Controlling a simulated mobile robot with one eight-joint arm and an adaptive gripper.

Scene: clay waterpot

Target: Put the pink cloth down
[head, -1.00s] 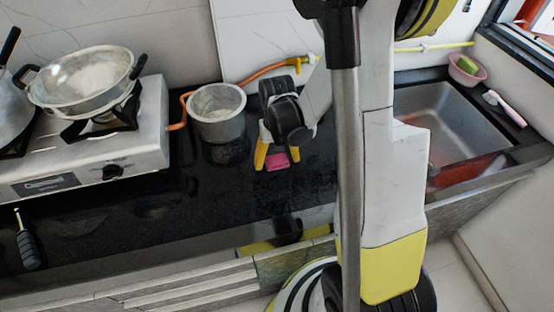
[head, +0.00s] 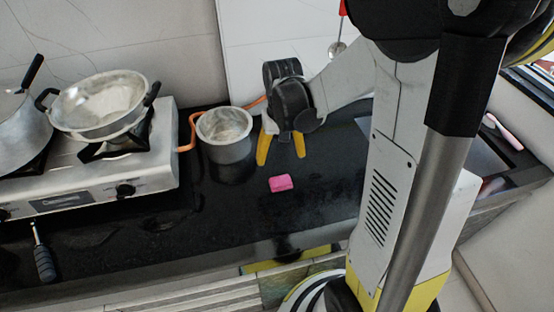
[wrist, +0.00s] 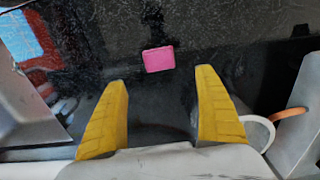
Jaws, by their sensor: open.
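The pink cloth (head: 281,183) lies as a small folded block on the black counter, in front of my gripper in the head view. My gripper (head: 282,163) is open, with its two yellow fingers apart and nothing between them. It is above the counter, behind the cloth and to the right of the grey pot. In the wrist view the cloth (wrist: 158,59) lies beyond the open fingertips (wrist: 160,75), apart from both fingers.
A grey pot (head: 226,150) stands left of my gripper, close to it. The counter (head: 225,215) in front of the cloth is clear.

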